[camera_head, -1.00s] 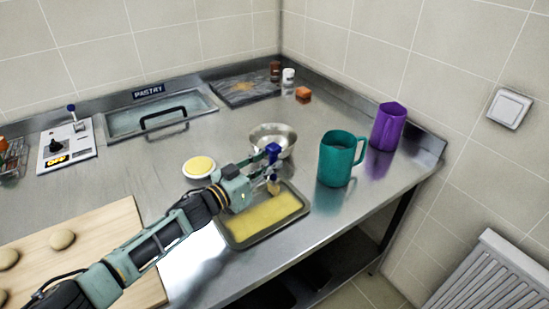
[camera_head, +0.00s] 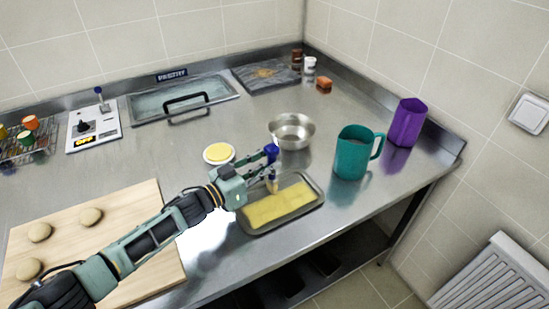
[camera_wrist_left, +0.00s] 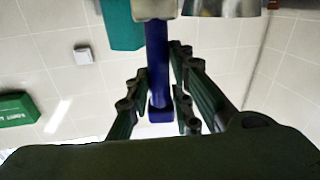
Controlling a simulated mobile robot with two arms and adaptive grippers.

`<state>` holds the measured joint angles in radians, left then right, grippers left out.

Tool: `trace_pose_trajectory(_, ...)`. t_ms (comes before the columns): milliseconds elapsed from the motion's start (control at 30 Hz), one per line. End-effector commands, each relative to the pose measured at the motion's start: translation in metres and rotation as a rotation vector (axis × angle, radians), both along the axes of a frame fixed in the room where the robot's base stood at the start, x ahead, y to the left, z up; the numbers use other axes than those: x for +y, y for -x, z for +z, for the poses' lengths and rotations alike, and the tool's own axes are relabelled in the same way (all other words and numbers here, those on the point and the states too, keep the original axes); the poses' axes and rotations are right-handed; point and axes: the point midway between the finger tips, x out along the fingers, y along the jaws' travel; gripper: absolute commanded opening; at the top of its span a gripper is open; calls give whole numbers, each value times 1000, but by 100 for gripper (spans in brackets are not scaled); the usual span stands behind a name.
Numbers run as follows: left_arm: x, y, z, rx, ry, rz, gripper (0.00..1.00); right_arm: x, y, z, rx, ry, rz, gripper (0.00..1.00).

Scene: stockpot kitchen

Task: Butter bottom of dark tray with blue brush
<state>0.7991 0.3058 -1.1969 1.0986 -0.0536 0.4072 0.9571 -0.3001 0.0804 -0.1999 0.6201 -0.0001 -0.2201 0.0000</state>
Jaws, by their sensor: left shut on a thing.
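The dark tray (camera_head: 244,226) lies near the front edge of the steel counter. Its bottom shows a yellow layer over most of its area. My left gripper (camera_head: 267,170) is shut on the blue brush (camera_head: 271,152) above the tray's back part. The brush is held roughly upright, with its pale bristles (camera_head: 272,186) down at the tray; I cannot tell whether they touch. In the left wrist view the blue handle (camera_wrist_left: 158,75) stands between the fingers. A small white dish of yellow butter (camera_head: 219,153) sits behind the tray. My right gripper is not in view.
A steel bowl (camera_head: 292,131) stands behind the tray, and a teal jug (camera_head: 352,152) and purple jug (camera_head: 406,122) stand to the right. A wooden board (camera_head: 150,215) with dough balls lies left. Bare counter lies left of the butter dish.

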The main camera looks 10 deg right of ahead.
Motion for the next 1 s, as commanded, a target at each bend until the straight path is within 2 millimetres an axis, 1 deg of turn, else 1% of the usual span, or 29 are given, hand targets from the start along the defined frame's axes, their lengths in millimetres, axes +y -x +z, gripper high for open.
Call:
trace_pose_trajectory(33, 4, 1, 2, 0, 0, 1, 0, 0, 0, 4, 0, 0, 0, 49)
trace_pose_trajectory(267, 10, 4, 1, 0, 0, 0, 0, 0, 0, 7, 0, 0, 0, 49)
trace_pose_trajectory(600, 37, 13, 0, 0, -1, 0, 0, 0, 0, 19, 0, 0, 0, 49)
trace_pose_trajectory(833, 43, 15, 0, 0, 0, 0, 0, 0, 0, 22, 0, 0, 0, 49)
trace_pose_trajectory(1000, 57, 20, 0, 0, 0, 0, 0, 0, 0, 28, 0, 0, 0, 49)
